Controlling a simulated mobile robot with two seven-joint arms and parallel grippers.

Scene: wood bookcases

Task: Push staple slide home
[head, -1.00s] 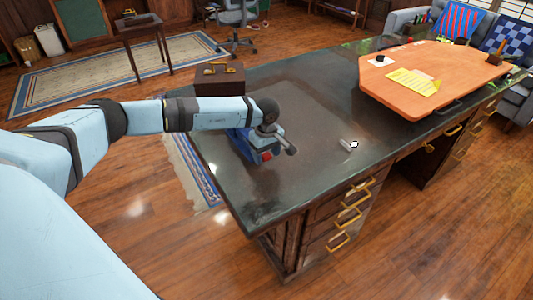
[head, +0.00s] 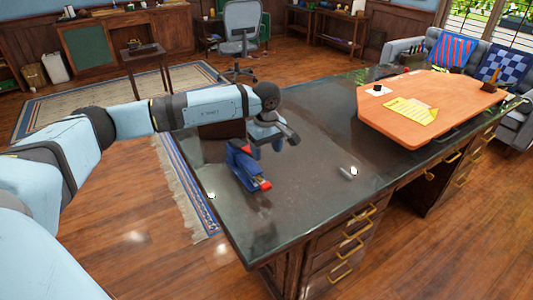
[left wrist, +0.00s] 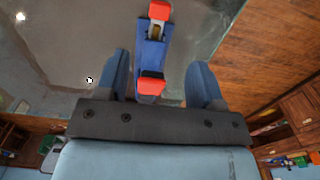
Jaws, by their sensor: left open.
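A blue stapler with red ends (head: 243,165) lies on the dark desk top, below and left of my left gripper in the head view. At its near red end a metal strip shows. In the left wrist view the stapler (left wrist: 151,52) lies lengthwise, with a metal channel between its far red end (left wrist: 159,10) and the blue body. A second red part (left wrist: 151,86) is at the near end. My left gripper (left wrist: 158,60) is open; its fingers show on either side of the stapler, not visibly touching it. My right gripper is not in view.
The dark desk (head: 300,195) has clear room around the stapler. A small pale item (head: 348,172) lies to the right. An orange board (head: 435,110) with yellow paper (head: 411,110) covers the right part. A brown box (head: 222,130) is partly hidden behind my arm.

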